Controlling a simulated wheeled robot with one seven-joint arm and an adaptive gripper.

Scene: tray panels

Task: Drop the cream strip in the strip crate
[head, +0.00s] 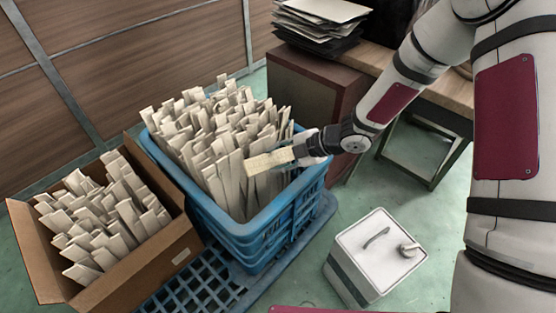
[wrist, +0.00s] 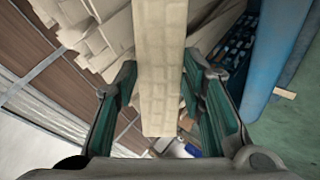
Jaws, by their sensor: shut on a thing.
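My gripper (head: 298,152) is shut on a cream strip (head: 268,161) at the right rim of the blue crate (head: 238,228). The strip juts left out of the jaws, over the crate's right part. In the wrist view the cream strip (wrist: 160,65) runs lengthwise between the two green-padded fingers (wrist: 160,105). The blue crate is packed with upright cream strips (head: 205,135). Its blue wall shows at the right of the wrist view (wrist: 285,45). I cannot tell whether the held strip touches the strips below it.
A cardboard box (head: 150,265) of similar strips stands left of the crate. The crate stands on a blue pallet (head: 215,290). A white lidded bin (head: 375,255) is on the floor at the right. Behind are a brown cabinet (head: 305,95) and stacked sheets (head: 320,15).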

